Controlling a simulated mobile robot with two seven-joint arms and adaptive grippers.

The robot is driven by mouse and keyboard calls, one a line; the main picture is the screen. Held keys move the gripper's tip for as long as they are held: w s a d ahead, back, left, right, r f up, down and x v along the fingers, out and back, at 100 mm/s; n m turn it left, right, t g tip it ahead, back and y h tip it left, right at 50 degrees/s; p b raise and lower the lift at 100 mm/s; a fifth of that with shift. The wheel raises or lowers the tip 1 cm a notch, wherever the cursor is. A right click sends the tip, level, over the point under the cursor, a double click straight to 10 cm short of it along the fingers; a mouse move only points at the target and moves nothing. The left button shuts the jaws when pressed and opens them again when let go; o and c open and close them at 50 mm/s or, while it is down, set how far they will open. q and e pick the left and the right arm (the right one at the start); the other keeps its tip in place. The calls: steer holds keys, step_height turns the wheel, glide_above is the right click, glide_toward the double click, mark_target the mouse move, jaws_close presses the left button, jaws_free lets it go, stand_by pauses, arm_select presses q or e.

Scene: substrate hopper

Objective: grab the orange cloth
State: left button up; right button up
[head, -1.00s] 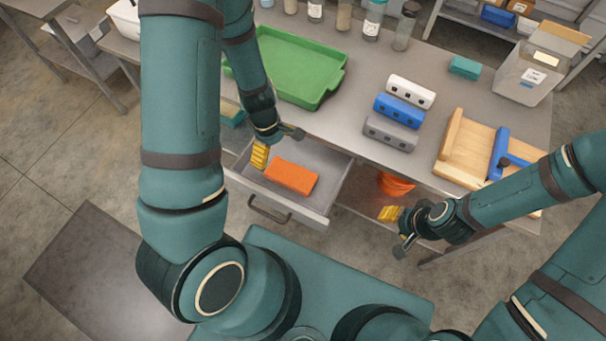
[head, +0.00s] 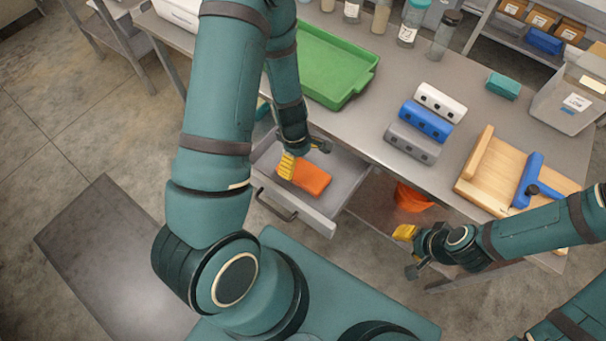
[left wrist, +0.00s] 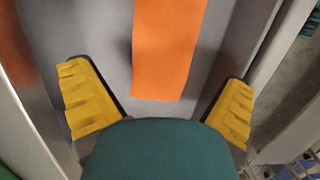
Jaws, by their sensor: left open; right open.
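The orange cloth (head: 312,181) lies flat and folded in the open grey drawer (head: 325,222) below the table edge. It also shows in the left wrist view (left wrist: 168,45), at the upper middle, running out of the top of the picture. My left gripper (head: 300,160) is over the drawer at the cloth's far left side. In the left wrist view its yellow fingertips (left wrist: 158,105) are spread wide, one on each side of the cloth's line, with nothing between them. My right gripper (head: 404,250) is open and empty, to the right of the drawer, in front of the table.
A green tray (head: 337,92) stands on the table above the drawer. White, blue and grey blocks (head: 425,119) and a wooden board with a blue piece (head: 486,188) are further right. An orange bucket (head: 411,198) is under the table. The drawer's front wall and handle (head: 275,207) face me.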

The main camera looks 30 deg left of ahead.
mark_target(303, 171)
arm_select(q)
steer(key=f, duration=0.1)
steer(key=f+b, duration=0.1)
steer(key=f, duration=0.1)
steer(key=d+f+b, duration=0.1)
steer(key=f, duration=0.1)
steer(key=shift+s+f, duration=0.15)
steer(key=shift+s, duration=0.05)
steer(key=c, duration=1.1)
